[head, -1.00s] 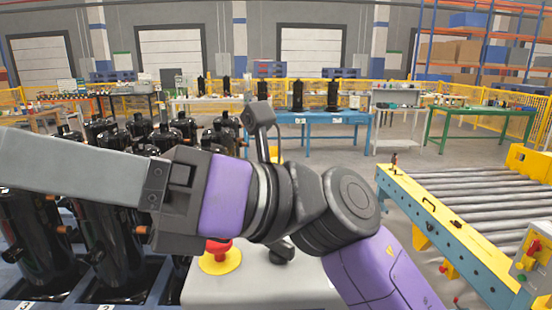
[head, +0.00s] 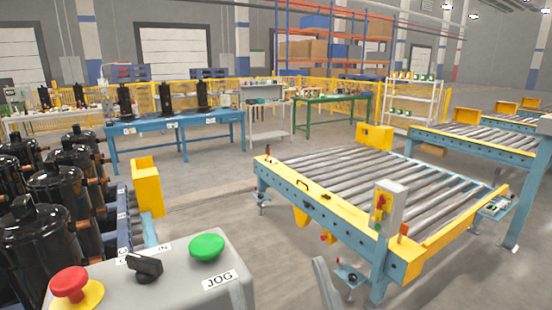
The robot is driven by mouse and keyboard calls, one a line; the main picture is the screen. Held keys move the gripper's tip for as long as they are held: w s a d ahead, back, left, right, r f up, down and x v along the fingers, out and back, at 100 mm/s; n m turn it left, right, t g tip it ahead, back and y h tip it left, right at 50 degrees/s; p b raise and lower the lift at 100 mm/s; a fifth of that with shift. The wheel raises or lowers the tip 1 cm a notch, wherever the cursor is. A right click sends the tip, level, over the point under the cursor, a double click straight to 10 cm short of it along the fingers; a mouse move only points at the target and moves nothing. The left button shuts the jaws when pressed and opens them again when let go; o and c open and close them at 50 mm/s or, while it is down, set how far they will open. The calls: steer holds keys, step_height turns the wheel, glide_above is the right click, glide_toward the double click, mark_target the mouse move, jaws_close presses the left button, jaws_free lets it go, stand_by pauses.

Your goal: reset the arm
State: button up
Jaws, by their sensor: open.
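In the head view, a slim grey piece (head: 327,286) rises from the bottom edge, just left of the near conveyor leg. It looks like the tip of my gripper, which is open; nothing shows held at it. The rest of my gripper and my arm is below the picture.
A grey control box (head: 180,275) with red and green buttons is at the bottom left, beside several black compressors (head: 40,240). A roller conveyor (head: 380,185) stands at the right. A blue table (head: 175,135) and a green table (head: 330,100) stand behind. Floor between is clear.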

steer(key=s+d+f+m+g+h, duration=0.2)
steer(key=s+d+f+m+h, duration=0.3)
steer(key=f, duration=0.4)
steer(key=s+d+f+m+g+h, duration=0.3)
steer(key=d+f+h, duration=0.2)
steer(key=d+f, duration=0.25)
steer(key=s+d+f+g+h, duration=0.1)
steer(key=s+d+f+g, duration=0.1)
steer(key=s+f, duration=0.3)
steer(key=s+d+f+g, duration=0.3)
steer(key=s+d+f, duration=0.2)
steer(key=s, duration=0.6)
steer(key=shift+s+f+g+h, duration=0.15)
steer(key=shift+f+g+h, duration=0.15)
steer(key=shift+f+h, duration=0.15)
